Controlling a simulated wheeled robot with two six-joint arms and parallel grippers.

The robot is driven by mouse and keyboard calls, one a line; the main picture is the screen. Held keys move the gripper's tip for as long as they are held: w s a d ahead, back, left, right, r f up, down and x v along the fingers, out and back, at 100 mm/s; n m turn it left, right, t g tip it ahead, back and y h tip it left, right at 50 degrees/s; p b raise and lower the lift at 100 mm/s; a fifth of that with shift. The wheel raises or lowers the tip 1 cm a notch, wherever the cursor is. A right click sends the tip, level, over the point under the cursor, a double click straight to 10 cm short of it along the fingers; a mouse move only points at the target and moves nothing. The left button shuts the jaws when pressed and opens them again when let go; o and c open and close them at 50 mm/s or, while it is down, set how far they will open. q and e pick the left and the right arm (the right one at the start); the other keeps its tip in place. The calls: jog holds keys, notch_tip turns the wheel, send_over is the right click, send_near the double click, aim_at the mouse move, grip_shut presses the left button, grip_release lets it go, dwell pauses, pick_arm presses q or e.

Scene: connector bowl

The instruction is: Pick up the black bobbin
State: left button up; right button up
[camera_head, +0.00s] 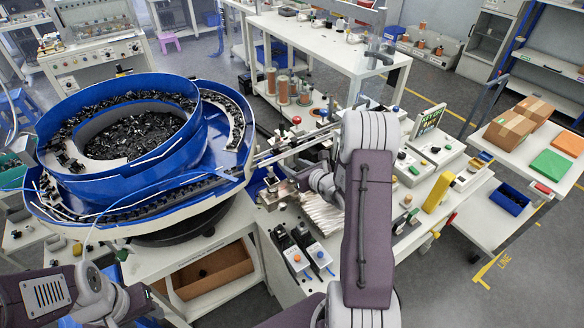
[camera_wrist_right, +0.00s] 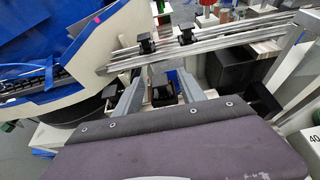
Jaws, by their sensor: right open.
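Two small black, spool-like pieces sit on the metal rails in the right wrist view, one at the left (camera_wrist_right: 146,44) and one at the right (camera_wrist_right: 185,36). I cannot tell which is the black bobbin of the task. My right gripper (camera_wrist_right: 160,78) is open, with its grey fingers apart and pointing toward the rails, short of both pieces. A dark block shows low between the fingers. In the head view my right arm hides most of that gripper and part of the rail area. Of my left arm only links show at the lower left; its gripper is out of view.
A blue bowl feeder (camera_head: 205,160) full of black parts stands at the left. The metal rails (camera_head: 290,145) run from it toward the right. Cardboard boxes (camera_head: 510,127) lie on the right table.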

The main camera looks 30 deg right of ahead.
aim_at(294, 166)
jog(key=shift+x, duration=0.9)
grip_shut()
jog(key=r, duration=0.4)
jog(key=shift+s+d+r+b, duration=0.2)
jog(key=shift+s+r+b, duration=0.1)
jog(key=shift+s, duration=0.05)
jog(key=s+d+r, duration=0.3)
jog(key=s+r, duration=0.3)
jog(key=s, duration=0.4)
jog(key=shift+s+d+r, duration=0.15)
jog(key=shift+s+r, duration=0.1)
